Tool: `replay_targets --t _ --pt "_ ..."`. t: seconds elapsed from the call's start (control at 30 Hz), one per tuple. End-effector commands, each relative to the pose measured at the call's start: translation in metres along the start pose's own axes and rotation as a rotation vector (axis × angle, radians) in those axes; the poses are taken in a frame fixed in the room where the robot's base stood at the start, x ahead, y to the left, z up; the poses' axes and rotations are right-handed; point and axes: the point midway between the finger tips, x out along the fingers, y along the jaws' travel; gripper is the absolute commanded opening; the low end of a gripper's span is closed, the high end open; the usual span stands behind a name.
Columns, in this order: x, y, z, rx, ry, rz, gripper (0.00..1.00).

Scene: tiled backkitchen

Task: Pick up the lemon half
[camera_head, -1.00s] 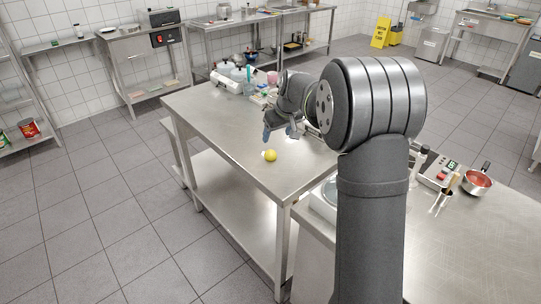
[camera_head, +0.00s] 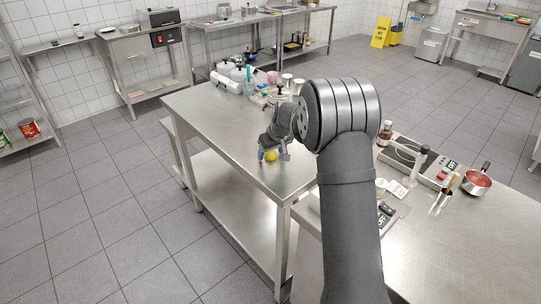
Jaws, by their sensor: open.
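The lemon half (camera_head: 271,156) is a small yellow round shape on the steel table (camera_head: 215,128), near its right front part. My gripper (camera_head: 274,155) is open and right at the lemon half, with a finger on each side of it in the picture. Whether the fingers touch it cannot be told. The gripper partly covers the lemon's upper edge. My arm reaches in from the lower right.
Several jars and containers (camera_head: 247,82) stand at the table's back end. On the right counter are a scale (camera_head: 386,212), a hot plate (camera_head: 412,160) and a red pot (camera_head: 478,180). The table left of the lemon half is clear.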

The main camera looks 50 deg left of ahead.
Motion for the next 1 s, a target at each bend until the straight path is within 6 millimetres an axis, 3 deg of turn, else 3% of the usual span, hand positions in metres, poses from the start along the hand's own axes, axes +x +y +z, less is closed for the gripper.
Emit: replay_targets --t 0.1,0.33,0.73,1.0 --pt "-0.001 0.0 0.0 0.0 0.0 0.0 0.65" --pt "-0.001 0.0 0.0 0.0 0.0 0.0 0.2" --pt "-0.007 0.0 -0.003 -0.001 0.003 0.001 0.18" --pt "-0.043 0.001 -0.017 -0.001 0.003 0.001 0.18"
